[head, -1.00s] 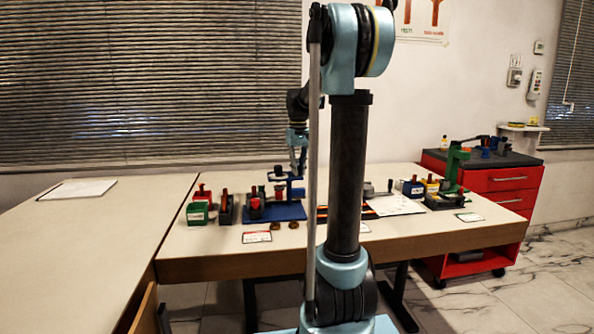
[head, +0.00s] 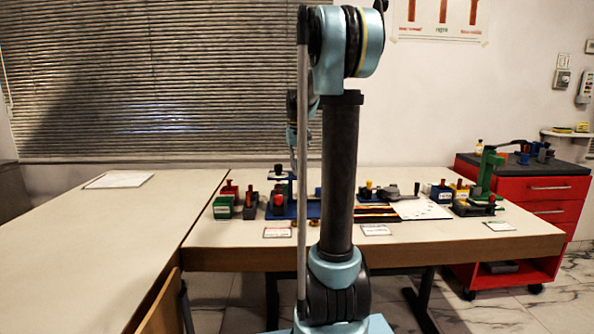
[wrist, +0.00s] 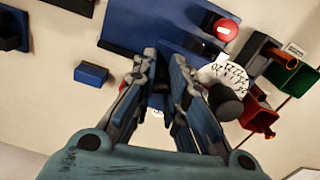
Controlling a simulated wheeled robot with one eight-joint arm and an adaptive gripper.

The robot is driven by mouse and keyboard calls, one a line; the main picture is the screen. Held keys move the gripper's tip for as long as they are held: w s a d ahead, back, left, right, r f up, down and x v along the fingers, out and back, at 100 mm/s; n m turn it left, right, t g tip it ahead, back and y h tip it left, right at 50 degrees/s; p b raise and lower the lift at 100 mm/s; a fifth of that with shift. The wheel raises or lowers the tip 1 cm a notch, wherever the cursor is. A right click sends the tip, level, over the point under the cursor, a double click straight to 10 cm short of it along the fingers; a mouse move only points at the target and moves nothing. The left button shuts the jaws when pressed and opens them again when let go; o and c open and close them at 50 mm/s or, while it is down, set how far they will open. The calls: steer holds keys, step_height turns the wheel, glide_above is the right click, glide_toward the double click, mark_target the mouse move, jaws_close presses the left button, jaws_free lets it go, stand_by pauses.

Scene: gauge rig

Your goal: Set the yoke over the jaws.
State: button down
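In the wrist view my gripper (wrist: 163,62) has its two fingers angled inward, with a narrow gap between the tips. Dark blue shows in the gap; I cannot tell whether it is a held part or the rig behind. Beyond the fingers is a blue rig plate (wrist: 190,22) with a red round knob (wrist: 226,29). A white numbered dial (wrist: 222,72) with a dark cylinder is just right of the fingers. In the head view the blue rig (head: 285,210) stands on the table, partly behind my arm. I cannot make out the yoke or the jaws for certain.
A green box (wrist: 292,77) and red box (wrist: 260,115) lie right of the dial. A small blue block (wrist: 91,73) is to the left. In the head view a green stand (head: 486,175) is at the right; the left table (head: 100,235) is mostly clear.

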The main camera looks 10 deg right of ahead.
steer(key=c, duration=1.6)
jaws_free()
steer(key=shift+w+a, duration=0.1)
steer(key=shift+a, duration=0.3)
steer(key=shift+o, duration=0.2)
steer(key=shift+d, duration=0.15)
steer(key=shift+r, duration=0.2)
step_height(320, 180, up, 12)
steer(key=shift+f, duration=0.2)
steer(key=s+a+f+t, duration=0.1)
steer(key=s+f, duration=1.4)
steer(key=s, duration=0.2)
steer(key=s+a+f+t, duration=0.1)
steer(key=s+f, duration=1.4)
steer(key=s, duration=0.3)
steer(key=shift+s+a, duration=0.3)
